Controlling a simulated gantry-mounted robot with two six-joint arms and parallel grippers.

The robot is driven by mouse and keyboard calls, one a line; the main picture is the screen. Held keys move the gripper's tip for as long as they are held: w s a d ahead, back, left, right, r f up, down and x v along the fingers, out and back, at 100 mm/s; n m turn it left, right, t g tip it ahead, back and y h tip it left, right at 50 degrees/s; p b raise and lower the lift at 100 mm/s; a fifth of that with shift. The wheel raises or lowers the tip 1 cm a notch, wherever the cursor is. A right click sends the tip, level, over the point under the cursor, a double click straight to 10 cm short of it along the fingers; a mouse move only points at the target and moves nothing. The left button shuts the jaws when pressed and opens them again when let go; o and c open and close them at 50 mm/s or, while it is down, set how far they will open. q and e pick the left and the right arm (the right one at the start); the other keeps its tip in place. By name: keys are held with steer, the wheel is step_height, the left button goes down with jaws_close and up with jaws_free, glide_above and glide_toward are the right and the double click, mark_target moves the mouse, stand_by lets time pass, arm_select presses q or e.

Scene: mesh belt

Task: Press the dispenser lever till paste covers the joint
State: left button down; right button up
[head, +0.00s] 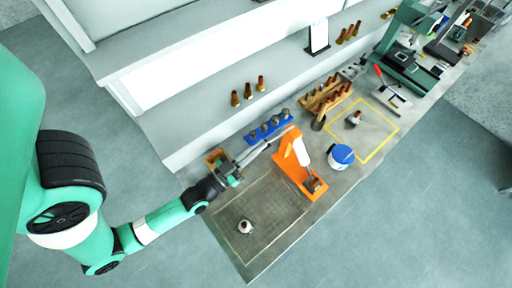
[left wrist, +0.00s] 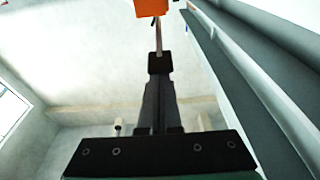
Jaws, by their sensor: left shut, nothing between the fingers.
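The orange dispenser (head: 291,164) stands on the bench, with a white cylinder on its front. A thin grey lever (head: 278,136) runs from its top toward my left gripper (head: 238,168). A brown, block-like part (head: 314,184) sits at the dispenser's foot; I cannot tell whether paste is on it. In the left wrist view, my left gripper (left wrist: 158,62) is shut and empty. Its tips line up with the metal lever (left wrist: 158,36), below the orange dispenser (left wrist: 155,7); I cannot tell whether they touch. My right gripper is not in view.
A mesh mat (head: 272,212) holds a small fitting (head: 245,226). A blue rack (head: 268,128) stands behind the lever. A blue-and-white tub (head: 341,157) is right of the dispenser. Another fitting (head: 354,118) lies inside a yellow outline. White shelves (head: 205,115) line the back.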

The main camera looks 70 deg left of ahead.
arm_select(q)
steer(key=s+d+f+t, duration=0.1)
steer(key=s+d, duration=0.2)
steer(key=s, duration=0.6)
steer(key=shift+d+f+y+b, duration=0.2)
steer(key=shift+d+y+b, duration=0.1)
steer(key=shift+b, duration=0.1)
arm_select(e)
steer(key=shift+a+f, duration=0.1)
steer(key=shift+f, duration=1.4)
arm_select(q)
steer(key=shift+t, duration=0.3)
